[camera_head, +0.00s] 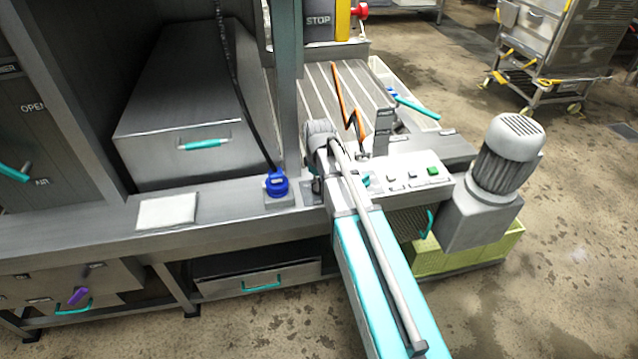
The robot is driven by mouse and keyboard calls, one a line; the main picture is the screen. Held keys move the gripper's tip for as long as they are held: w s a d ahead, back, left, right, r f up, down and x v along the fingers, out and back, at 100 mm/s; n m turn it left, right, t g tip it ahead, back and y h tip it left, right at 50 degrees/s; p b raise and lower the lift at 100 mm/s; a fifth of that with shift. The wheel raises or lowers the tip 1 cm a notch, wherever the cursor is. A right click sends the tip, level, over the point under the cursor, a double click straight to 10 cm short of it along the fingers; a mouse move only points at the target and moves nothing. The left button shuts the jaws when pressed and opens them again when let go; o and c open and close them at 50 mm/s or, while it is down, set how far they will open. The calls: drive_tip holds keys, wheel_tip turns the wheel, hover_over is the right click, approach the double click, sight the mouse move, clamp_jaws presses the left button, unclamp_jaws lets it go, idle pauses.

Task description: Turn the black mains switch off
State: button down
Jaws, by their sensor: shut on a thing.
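A white control panel (435,178) with a green button (433,170) and small dark buttons sits at the right of the machine. My arm reaches up from the lower right to the left end of this panel. Its wrist covers that part of the panel. The fingers of my gripper are hidden or too small to make out, and so is what they touch. I cannot pick out the black mains switch for certain. A dark upright part (382,122) stands at the panel's rear edge, and I cannot tell what it is.
A finned grey motor (508,150) stands right of the panel above a yellow-green crate (480,250). A blue fitting (276,183) and a white pad (167,211) are on the ledge at left. A steel box (180,150) is behind. The floor at right is clear up to a wheeled rack (560,50).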

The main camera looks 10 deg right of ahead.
idle(0.3)
drive_tip(key=c, duration=0.6)
unclamp_jaws()
drive_tip(key=shift+c, duration=0.2)
